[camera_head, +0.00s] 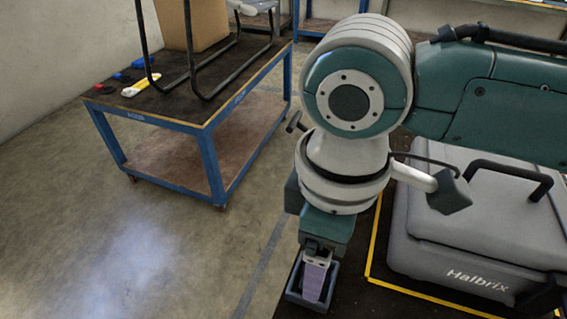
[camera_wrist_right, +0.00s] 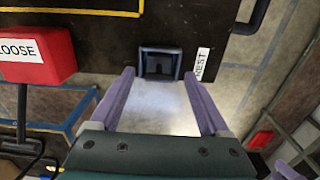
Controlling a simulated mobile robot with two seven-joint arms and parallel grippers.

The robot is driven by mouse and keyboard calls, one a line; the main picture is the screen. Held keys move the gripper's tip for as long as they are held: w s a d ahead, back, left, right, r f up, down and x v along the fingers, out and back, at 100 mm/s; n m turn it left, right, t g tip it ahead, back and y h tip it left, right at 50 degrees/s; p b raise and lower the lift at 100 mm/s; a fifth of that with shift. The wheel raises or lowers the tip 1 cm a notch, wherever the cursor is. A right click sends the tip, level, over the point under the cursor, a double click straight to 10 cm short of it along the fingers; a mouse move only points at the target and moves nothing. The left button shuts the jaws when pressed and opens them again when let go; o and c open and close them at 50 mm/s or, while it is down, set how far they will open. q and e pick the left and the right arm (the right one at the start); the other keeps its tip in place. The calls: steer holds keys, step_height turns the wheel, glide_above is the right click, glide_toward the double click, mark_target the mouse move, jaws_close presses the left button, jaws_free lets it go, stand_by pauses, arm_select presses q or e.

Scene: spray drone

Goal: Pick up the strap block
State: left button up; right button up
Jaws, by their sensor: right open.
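My right gripper (camera_head: 316,277) points down over a small blue-grey tray (camera_head: 291,294) at the table's edge in the head view. In the right wrist view its two lilac fingers are apart, with the open gap (camera_wrist_right: 158,76) facing the tray (camera_wrist_right: 146,64). Nothing is seen between the fingers. The tray has a dark interior with a dark shape in it; I cannot tell whether this is the strap block. In the head view the fingers cover much of the tray. My left gripper is not in view.
A label reading REST (camera_wrist_right: 202,64) lies beside the tray. A red block marked LOOSE (camera_wrist_right: 38,55) stands at left in the wrist view. A grey Halbrix case (camera_head: 440,245) sits right of the tray. A blue-framed table (camera_head: 200,130) stands across open floor.

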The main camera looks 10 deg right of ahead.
mark_target(299, 286)
steer(key=shift+f, duration=1.5)
jaws_close()
